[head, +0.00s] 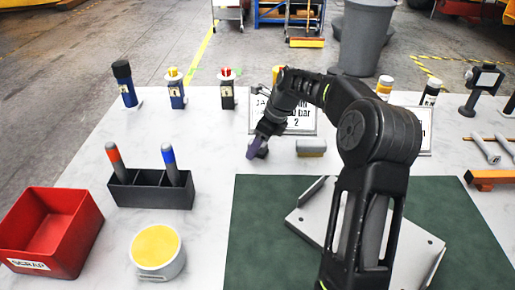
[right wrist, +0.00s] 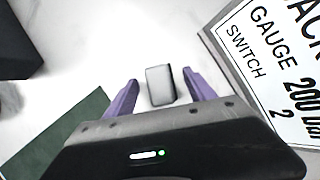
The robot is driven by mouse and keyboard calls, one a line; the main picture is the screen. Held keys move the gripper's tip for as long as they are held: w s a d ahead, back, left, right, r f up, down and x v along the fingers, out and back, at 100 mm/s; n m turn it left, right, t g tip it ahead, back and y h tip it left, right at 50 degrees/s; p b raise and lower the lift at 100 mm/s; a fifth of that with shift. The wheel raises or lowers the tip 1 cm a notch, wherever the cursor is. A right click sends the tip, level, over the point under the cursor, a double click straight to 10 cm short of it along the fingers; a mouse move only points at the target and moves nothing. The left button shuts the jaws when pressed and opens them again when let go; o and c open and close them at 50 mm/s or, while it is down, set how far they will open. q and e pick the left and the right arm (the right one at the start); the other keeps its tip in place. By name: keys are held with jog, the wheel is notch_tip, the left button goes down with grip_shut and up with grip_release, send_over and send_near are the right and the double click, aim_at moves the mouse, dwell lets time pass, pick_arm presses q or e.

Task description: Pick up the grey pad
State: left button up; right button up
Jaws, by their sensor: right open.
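A small grey pad (right wrist: 160,86) with a pale top and a darker side lies on the white table. In the right wrist view it sits between the two purple fingers of my right gripper (right wrist: 162,98), with a gap on either side. The fingers are open and hold nothing. In the head view my right gripper (head: 254,149) reaches down and left close to the tabletop, and largely hides the pad (head: 263,148). My left gripper is not in view.
A grey block with a tan lower part (head: 311,147) lies right of the gripper. A sign (right wrist: 275,65) stands behind. The green mat (head: 262,215) bears a metal plate (head: 420,245). A black pen holder (head: 150,192), red scrap bin (head: 50,230) and yellow-topped tin (head: 157,252) stand left.

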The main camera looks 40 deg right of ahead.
jog(key=shift+c, duration=0.5)
grip_shut()
dwell(0.6)
